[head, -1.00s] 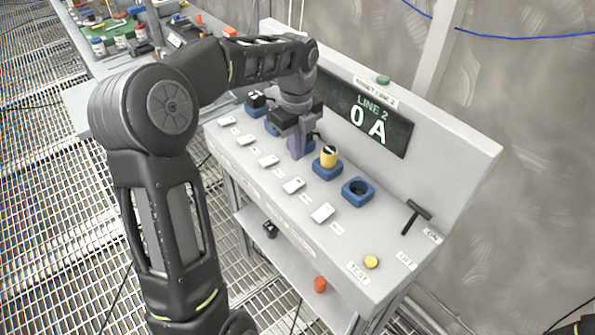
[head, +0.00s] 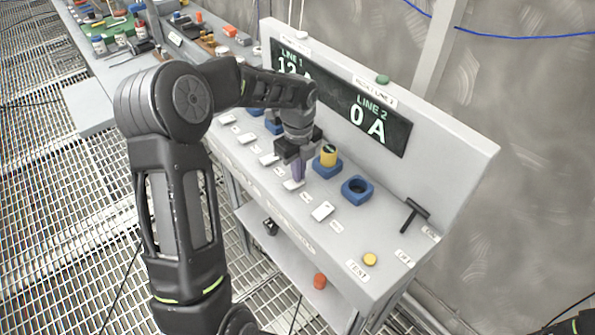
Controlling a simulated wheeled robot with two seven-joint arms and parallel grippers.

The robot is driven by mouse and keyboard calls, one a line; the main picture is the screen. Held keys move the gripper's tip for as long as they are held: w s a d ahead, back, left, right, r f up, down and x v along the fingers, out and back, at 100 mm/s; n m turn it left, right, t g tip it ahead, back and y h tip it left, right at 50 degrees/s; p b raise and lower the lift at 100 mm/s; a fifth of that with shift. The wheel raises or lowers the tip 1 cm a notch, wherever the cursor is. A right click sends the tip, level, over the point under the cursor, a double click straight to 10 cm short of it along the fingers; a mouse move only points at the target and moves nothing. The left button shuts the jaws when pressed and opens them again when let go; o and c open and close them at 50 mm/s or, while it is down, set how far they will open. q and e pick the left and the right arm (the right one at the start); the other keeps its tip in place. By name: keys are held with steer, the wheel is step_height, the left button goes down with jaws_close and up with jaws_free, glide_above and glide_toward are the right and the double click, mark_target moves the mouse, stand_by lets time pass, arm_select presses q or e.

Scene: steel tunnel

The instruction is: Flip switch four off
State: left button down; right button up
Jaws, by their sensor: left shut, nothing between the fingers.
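A row of several white rocker switches runs along the sloped grey console (head: 365,285). Switch four (head: 291,185), counted from the left, is the second from the right end; my left gripper (head: 298,179) is directly over it and hides part of it. The left gripper is shut, empty and points down, its tips at or just above the switch. I cannot tell whether they touch, or which way the switch is set. The neighbouring switches show to the left (head: 269,160) and right (head: 322,211). My right gripper is out of view.
Blue sockets stand behind the switches, one with a yellow plug (head: 328,156), one empty (head: 357,190). A black T-handle (head: 414,214) and a yellow button (head: 369,259) are at the right. The display (head: 372,118) shows LINE 2 at 0 A; LINE 1 is partly hidden.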

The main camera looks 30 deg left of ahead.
arm_select(q)
steer(key=shift+s+f, duration=0.15)
steer(key=shift+s, duration=0.1)
steer(key=shift+s+a+r, duration=0.2)
steer(key=shift+s, duration=0.45)
steer(key=shift+w+r+p, duration=0.1)
steer(key=shift+r+p, duration=0.05)
steer(key=shift+p, duration=0.15)
